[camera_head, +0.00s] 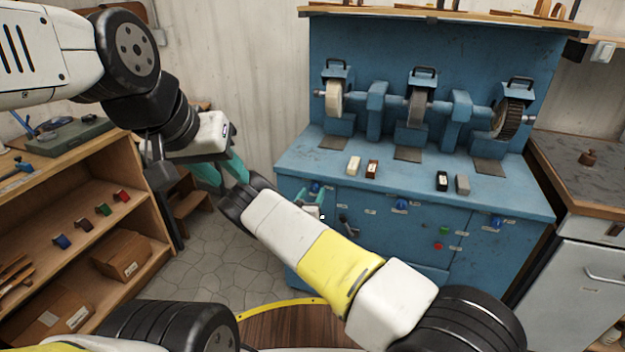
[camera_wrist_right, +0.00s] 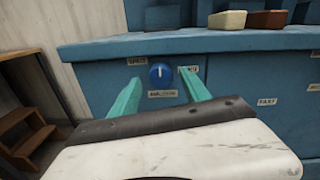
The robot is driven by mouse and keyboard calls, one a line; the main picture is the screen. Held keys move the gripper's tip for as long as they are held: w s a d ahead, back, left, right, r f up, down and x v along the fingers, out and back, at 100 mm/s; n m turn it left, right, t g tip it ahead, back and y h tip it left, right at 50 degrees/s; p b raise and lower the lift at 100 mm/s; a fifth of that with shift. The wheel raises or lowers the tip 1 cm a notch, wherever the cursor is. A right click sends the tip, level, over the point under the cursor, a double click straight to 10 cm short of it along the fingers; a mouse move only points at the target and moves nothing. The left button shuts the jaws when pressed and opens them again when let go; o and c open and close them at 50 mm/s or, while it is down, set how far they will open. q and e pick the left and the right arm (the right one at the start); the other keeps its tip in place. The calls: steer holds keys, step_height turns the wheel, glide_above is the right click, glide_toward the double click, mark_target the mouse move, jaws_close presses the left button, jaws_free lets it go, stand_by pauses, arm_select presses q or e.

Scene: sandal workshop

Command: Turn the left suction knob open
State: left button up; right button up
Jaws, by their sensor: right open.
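The left suction knob (camera_wrist_right: 162,73) is a round blue dial with a white mark near its top, on the blue cabinet front. It also shows small at the left of the cabinet in the head view (camera_head: 315,187). My right gripper (camera_wrist_right: 160,78) is open, its teal fingers spread to either side of the knob in the picture. Contact with the knob cannot be told. In the head view my right gripper (camera_head: 317,199) is just below the knob, partly hidden by my forearm. My left gripper (camera_head: 222,170) is open and empty, left of the cabinet.
Two more blue knobs, middle (camera_head: 401,204) and right (camera_head: 495,221), sit along the cabinet (camera_head: 380,240). Grinding wheels (camera_head: 417,106) and several small blocks (camera_head: 353,166) stand on its top. A wooden shelf (camera_head: 100,225) stands at left. Floor (camera_head: 225,255) is clear between.

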steer(key=shift+w+d, duration=0.1)
steer(key=shift+w, duration=0.15)
jaws_close()
steer(key=m, duration=0.4)
steer(key=shift+m, duration=0.4)
steer(key=m, duration=0.4)
steer(key=shift+m, duration=0.4)
steer(key=m, duration=0.4)
steer(key=shift+f+m, duration=0.1)
steer(key=shift+m, duration=0.2)
steer(key=shift+m+h, duration=0.3)
steer(key=shift+m, duration=1.7)
